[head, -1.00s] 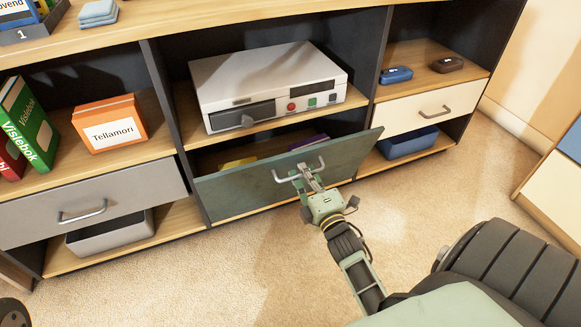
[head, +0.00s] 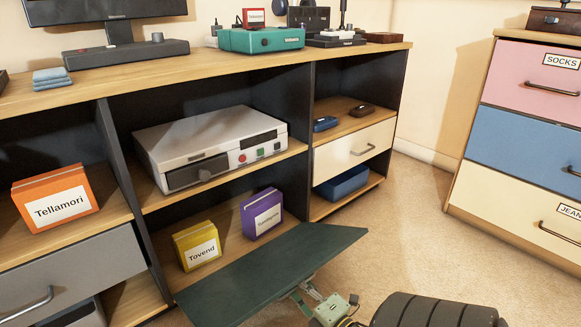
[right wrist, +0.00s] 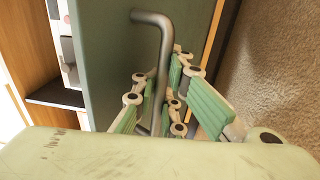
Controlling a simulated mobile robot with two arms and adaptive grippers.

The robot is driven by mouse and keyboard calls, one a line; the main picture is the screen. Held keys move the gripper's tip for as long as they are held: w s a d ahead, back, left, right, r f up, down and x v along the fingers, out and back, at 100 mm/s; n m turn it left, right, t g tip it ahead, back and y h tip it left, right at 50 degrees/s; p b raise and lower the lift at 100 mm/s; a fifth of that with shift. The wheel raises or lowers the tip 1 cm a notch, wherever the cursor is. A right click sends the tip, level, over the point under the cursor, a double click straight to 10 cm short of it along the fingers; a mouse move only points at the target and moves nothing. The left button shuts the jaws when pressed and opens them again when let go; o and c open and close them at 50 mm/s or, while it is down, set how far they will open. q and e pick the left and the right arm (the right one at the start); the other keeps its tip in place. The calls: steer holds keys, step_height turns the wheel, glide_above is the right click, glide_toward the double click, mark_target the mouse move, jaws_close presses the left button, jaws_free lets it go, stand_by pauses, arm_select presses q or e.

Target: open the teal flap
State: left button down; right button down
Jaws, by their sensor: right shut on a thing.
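The teal flap (head: 270,272) is swung down at the lower middle compartment of the shelf unit, lying nearly flat with its inner face up. The compartment behind it is open to view. In the right wrist view the flap (right wrist: 112,60) stands beside a grey bar handle (right wrist: 163,65). My right gripper (right wrist: 165,112) is shut on that handle, its green-padded fingers around the bar. In the head view my right gripper (head: 305,297) shows partly past the flap's front edge, and the handle is hidden under the flap. My left gripper is not in view.
A yellow Tovend box (head: 196,246) and a purple box (head: 262,214) stand inside the compartment. A white device (head: 210,148) sits on the shelf above. A cream drawer (head: 353,149) is to the right. Carpet (head: 400,240) is clear between the unit and the coloured dresser (head: 525,130).

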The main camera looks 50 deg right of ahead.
steer(key=shift+s+a+f, duration=0.15)
steer(key=shift+s+f, duration=0.35)
steer(key=shift+f, duration=0.2)
steer(key=c, duration=2)
jaws_free()
steer(key=shift+s+r, duration=0.1)
steer(key=shift+s, duration=0.05)
steer(key=shift+c, duration=0.2)
steer(key=shift+o, duration=1)
steer(key=v, duration=1.1)
steer(key=shift+s, duration=0.4)
